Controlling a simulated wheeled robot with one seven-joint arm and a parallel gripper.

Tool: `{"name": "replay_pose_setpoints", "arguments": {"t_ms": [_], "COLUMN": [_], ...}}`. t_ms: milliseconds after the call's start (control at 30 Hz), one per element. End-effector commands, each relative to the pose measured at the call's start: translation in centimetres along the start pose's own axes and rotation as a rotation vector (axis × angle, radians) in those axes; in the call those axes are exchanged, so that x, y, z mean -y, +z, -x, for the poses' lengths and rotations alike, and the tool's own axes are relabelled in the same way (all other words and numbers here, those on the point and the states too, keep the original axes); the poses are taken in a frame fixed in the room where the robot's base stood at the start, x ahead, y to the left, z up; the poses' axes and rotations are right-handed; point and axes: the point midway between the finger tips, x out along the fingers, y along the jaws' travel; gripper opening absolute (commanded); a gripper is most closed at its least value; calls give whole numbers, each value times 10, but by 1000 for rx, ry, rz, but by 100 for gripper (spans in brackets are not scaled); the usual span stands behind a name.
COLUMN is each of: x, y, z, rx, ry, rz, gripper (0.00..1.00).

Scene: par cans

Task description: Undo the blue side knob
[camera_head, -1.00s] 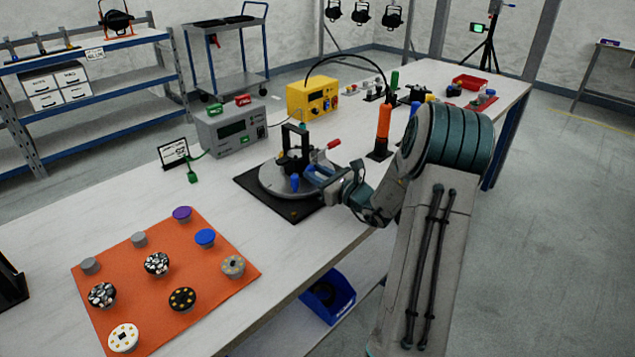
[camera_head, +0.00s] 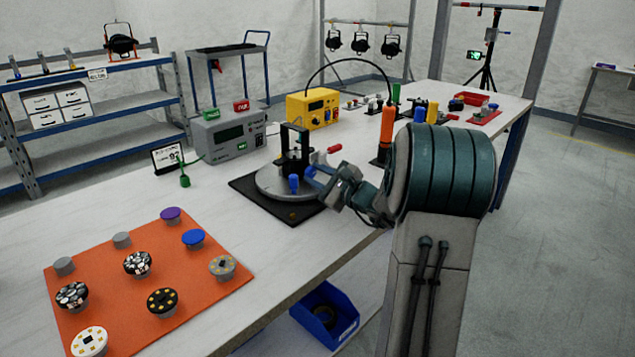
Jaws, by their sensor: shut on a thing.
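A black fixture (camera_head: 291,151) with an upright frame stands on a round grey plate (camera_head: 268,186), which rests on a dark square base (camera_head: 256,200). The blue side knob (camera_head: 294,184) is low on the near side of the fixture. My gripper (camera_head: 311,178) reaches in from the right at the knob's height. Its jaws are closed on the knob; the fingertips are small here and the exact contact is hard to see. A red-tipped handle (camera_head: 334,149) sticks out to the right above my gripper.
An orange mat (camera_head: 122,297) with several round parts lies at the left front. A grey tester (camera_head: 228,137) and a yellow box (camera_head: 312,108) stand behind the fixture. An orange bottle-like tool (camera_head: 386,124) stands close to my arm. A blue bin (camera_head: 326,315) is below the tabletop.

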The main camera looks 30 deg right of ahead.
Motion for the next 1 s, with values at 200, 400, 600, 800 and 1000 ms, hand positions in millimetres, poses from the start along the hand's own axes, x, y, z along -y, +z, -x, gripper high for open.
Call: {"name": "replay_pose_setpoints", "arguments": {"t_ms": [200,400,600,800,1000], "x": [0,0,0,-2,-1], "y": [0,0,0,-1,0], "z": [0,0,0,0,0], "rx": [0,0,0,-3,-5], "ry": [0,0,1,3,5], "rz": [11,11,10,8,-22], "gripper": [5,5,50,50,50]}}
